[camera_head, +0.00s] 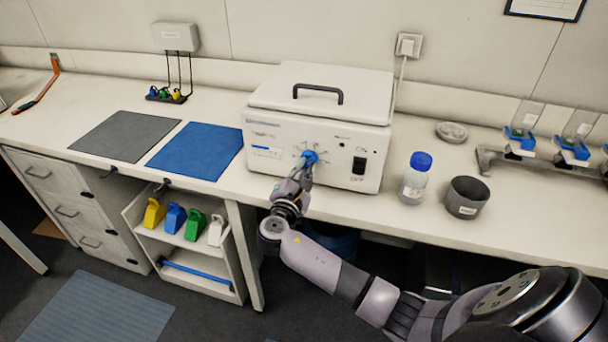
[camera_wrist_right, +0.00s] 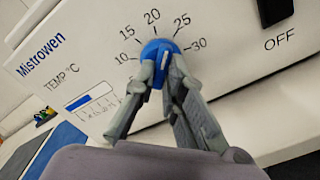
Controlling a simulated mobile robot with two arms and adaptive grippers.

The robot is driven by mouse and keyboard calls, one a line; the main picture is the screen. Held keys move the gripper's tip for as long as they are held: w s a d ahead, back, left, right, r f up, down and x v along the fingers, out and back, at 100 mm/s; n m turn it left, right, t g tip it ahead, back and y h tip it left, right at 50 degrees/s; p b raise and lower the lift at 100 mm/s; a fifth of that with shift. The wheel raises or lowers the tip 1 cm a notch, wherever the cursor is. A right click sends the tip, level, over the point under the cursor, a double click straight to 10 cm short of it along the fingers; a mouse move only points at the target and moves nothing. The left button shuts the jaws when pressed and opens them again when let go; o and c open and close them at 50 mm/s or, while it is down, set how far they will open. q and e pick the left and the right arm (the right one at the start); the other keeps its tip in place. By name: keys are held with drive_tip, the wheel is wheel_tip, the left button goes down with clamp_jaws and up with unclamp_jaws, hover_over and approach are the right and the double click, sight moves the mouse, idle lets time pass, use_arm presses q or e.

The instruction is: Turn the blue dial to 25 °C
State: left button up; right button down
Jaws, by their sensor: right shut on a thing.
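The blue dial (camera_head: 310,156) is on the front of the white incubator box (camera_head: 280,178). In the right wrist view the dial (camera_wrist_right: 155,46) has a printed scale around it with 10, 15, 20, 25 and 30. My right gripper (camera_head: 305,172) reaches up to the dial from below. In the wrist view its fingers (camera_wrist_right: 160,72) are shut on the dial's raised grip. The fingers cover the lower part of the dial, and I cannot tell which number it points to. My left gripper is not in view.
The black power switch (camera_head: 359,165) is right of the dial. A blue-capped bottle (camera_head: 415,180) and a grey cup (camera_head: 467,197) stand right of the incubator. A blue mat (camera_head: 195,151) and a grey mat (camera_head: 125,136) lie to its left.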

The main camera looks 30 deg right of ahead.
drive_tip(key=shift+m+b, duration=1.05)
drive_tip(key=shift+m, duration=0.35)
drive_tip(key=c, duration=1.7)
unclamp_jaws()
drive_tip(key=shift+o, duration=0.2)
drive_tip(key=v, duration=1.2)
